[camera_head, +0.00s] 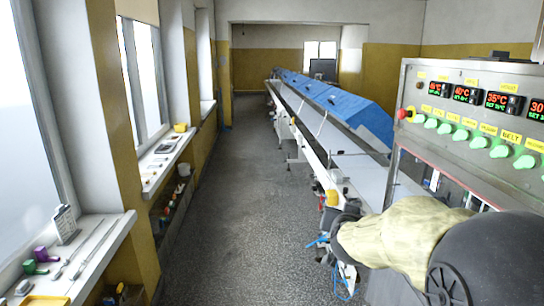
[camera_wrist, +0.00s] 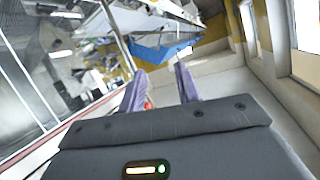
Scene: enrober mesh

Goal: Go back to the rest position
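My gripper (camera_wrist: 160,72) shows in the wrist view as two purple fingers standing apart, with nothing seen held between them. A small red spot shows beside the left finger; I cannot tell what it is. In the head view my arm, partly under a beige cover, reaches in from the lower right, and the gripper's fingers cannot be made out there. The long conveyor line (camera_head: 362,168) with blue covers (camera_head: 335,100) runs away down the room. The blue part also shows beyond the fingers in the wrist view (camera_wrist: 150,52).
A control panel (camera_head: 470,125) with red displays and green knobs stands at the right, close to my arm. The speckled floor aisle (camera_head: 240,200) left of the conveyor is clear. Window sills (camera_head: 85,255) on the left hold small items, including a green and a purple one.

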